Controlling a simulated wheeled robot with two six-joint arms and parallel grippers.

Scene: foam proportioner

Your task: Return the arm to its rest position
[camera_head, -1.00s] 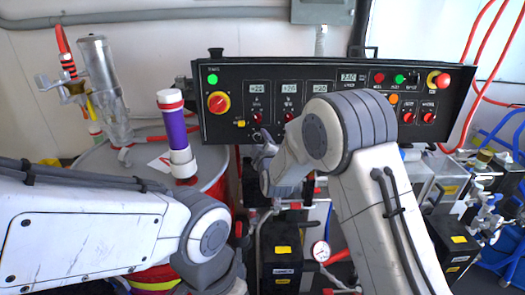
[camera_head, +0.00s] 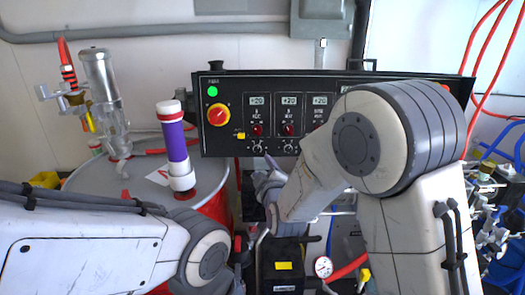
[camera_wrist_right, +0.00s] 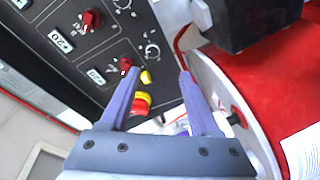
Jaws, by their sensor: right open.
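My right arm reaches in front of the black control panel (camera_head: 225,140), and its large grey-white joint hides the panel's right part in the head view. My right gripper (camera_wrist_right: 158,75) is open and empty in the right wrist view, its two purple-grey fingers spread apart. Panel knobs and a yellow-and-red knob (camera_wrist_right: 142,101) show beyond the fingers. In the head view the right gripper shows only partly, just below the panel's lower edge. My left arm lies across the lower left, and its gripper is out of sight.
A red drum (camera_head: 213,208) with a grey lid stands left of the panel. A purple-and-white cylinder (camera_head: 175,148) and a clear-and-metal pump (camera_head: 109,100) stand on it. Red hoses and several valves are at the right. A pressure gauge (camera_head: 323,266) is low in the middle.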

